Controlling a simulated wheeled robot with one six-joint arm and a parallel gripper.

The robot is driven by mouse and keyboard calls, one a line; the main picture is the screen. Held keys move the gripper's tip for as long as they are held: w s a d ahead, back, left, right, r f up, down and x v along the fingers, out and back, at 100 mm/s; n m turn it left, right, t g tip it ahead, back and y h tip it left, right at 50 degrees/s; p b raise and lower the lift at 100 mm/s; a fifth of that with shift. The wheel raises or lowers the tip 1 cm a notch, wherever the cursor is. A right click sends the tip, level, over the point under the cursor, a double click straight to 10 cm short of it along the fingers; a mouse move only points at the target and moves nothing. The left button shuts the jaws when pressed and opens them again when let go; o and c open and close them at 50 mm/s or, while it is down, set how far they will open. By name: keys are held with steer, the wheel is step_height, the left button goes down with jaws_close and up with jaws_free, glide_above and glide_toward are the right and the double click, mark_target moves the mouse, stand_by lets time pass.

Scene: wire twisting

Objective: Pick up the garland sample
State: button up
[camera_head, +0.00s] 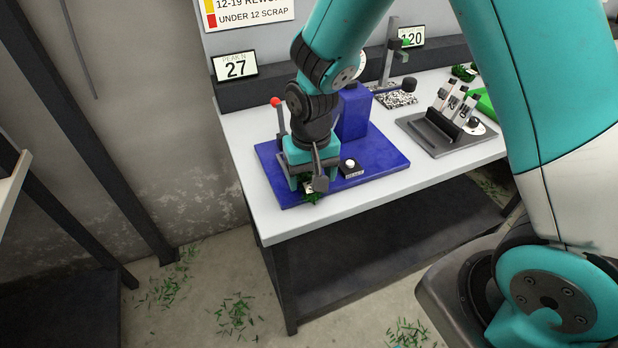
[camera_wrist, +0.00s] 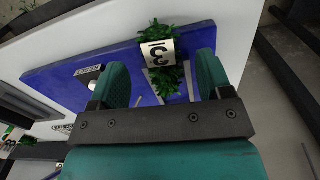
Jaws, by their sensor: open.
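The garland sample (camera_wrist: 181,78) is a green tinsel bundle with a white tag marked 3. In the wrist view it lies at the near edge of the blue base plate (camera_wrist: 55,72), between and just ahead of my open fingers. My gripper (camera_wrist: 158,82) has its two teal fingers apart, one on each side of the sample, with no contact visible. In the head view my gripper (camera_head: 312,184) points down over the blue plate's front corner, and the sample's green strands (camera_head: 311,198) show just below it, mostly hidden.
A blue tester column (camera_head: 354,112) and a red-knobbed lever (camera_head: 276,103) stand beside my gripper. A small box with a white button (camera_head: 350,166) sits close to its right. A dark rack of tagged samples (camera_head: 444,133) is further right. Bare white bench (camera_head: 262,212) lies in front.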

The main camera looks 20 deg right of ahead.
mark_target(310, 183)
steer(key=shift+w+f+p, duration=0.1)
steer(key=shift+f+p, duration=0.2)
steer(key=shift+f, duration=1.55)
steer(key=c, duration=1.1)
steer(key=shift+o, duration=0.2)
